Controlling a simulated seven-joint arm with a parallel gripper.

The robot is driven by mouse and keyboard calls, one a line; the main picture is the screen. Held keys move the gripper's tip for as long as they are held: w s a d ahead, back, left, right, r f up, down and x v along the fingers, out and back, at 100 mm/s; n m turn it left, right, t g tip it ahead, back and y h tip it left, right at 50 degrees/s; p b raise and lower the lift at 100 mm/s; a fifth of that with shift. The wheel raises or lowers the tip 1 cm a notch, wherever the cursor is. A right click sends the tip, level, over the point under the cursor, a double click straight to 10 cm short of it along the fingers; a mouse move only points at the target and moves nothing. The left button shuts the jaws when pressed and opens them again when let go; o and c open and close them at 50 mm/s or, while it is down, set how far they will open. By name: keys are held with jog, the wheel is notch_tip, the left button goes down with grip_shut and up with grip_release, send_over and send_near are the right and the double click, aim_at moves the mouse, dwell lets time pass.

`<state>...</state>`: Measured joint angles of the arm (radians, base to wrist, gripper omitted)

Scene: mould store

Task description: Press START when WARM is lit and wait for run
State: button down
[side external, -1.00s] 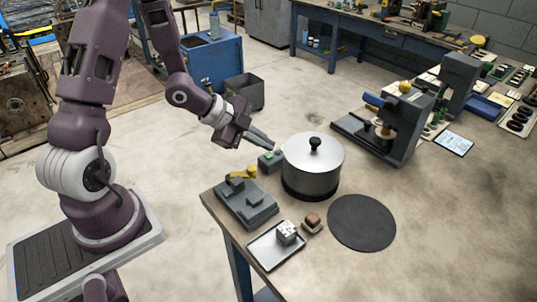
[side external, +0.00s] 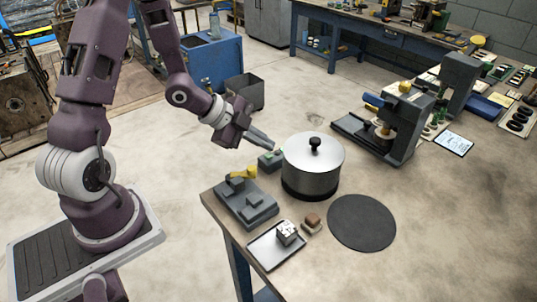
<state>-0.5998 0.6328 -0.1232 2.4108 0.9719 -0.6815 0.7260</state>
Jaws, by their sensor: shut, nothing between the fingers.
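A small grey-green box (side external: 265,164) with a bright green spot on top sits on the bench, just left of the lidded steel pot (side external: 312,178). The box is partly hidden by the pot. START and WARM labels are too small to read, and I cannot tell whether the green spot is a button or a lamp. My gripper (side external: 271,146) is shut and empty. Its tips point down and right, and appear just above the box, apart from it.
A grey fixture with a yellow handle (side external: 243,174) stands left of the pot. A tray (side external: 268,253) with a patterned cube, a brown-topped block (side external: 312,221) and a round dark mat (side external: 361,223) lie in front. A grey press (side external: 404,140) stands behind right.

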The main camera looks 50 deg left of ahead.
aim_at(265, 155)
jog(key=shift+f, duration=0.1)
jog(key=shift+f, duration=0.3)
jog(key=shift+f, duration=0.45)
dwell(0.7)
dwell(0.4)
jog(key=shift+r, duration=0.85)
jog(key=shift+r, duration=2.5)
